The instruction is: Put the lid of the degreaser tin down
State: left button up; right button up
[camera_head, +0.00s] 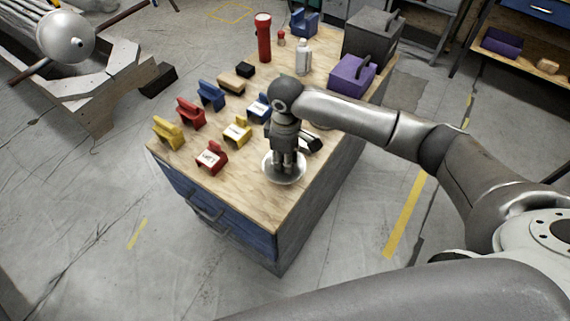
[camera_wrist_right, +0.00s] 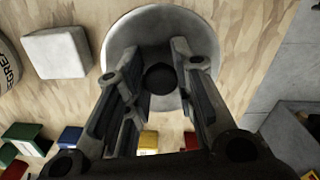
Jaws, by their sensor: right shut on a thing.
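The lid is a round pale grey disc (camera_head: 284,175) with a dark knob, near the front right corner of the wooden bench top. My right gripper (camera_head: 284,162) points down over it and is shut on the knob. In the right wrist view the lid (camera_wrist_right: 125,38) lies beyond the fingers of my right gripper (camera_wrist_right: 160,80), with the dark knob between them. I cannot tell whether the lid touches the bench top. A round tin with part of a label reading "GREA" (camera_wrist_right: 8,68) is cut off at the left edge of the wrist view. My left gripper is not in view.
A whitish block (camera_wrist_right: 56,52) lies beside the lid. Red (camera_head: 211,158), yellow (camera_head: 238,131) and blue holders stand left of the gripper. A red flashlight (camera_head: 263,38), a white bottle (camera_head: 303,57), a purple box (camera_head: 352,76) and a grey toolbox (camera_head: 372,38) stand farther back.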

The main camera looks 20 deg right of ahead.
jog(key=shift+w+f, duration=0.25)
jog(key=shift+f, duration=0.05)
jog(key=shift+w+f, duration=0.1)
jog(key=shift+f, duration=1.5)
jog(key=shift+f, duration=0.15)
jog(key=o, duration=0.9)
notch_tip(320, 180, up, 12)
jog(key=shift+r, duration=0.2)
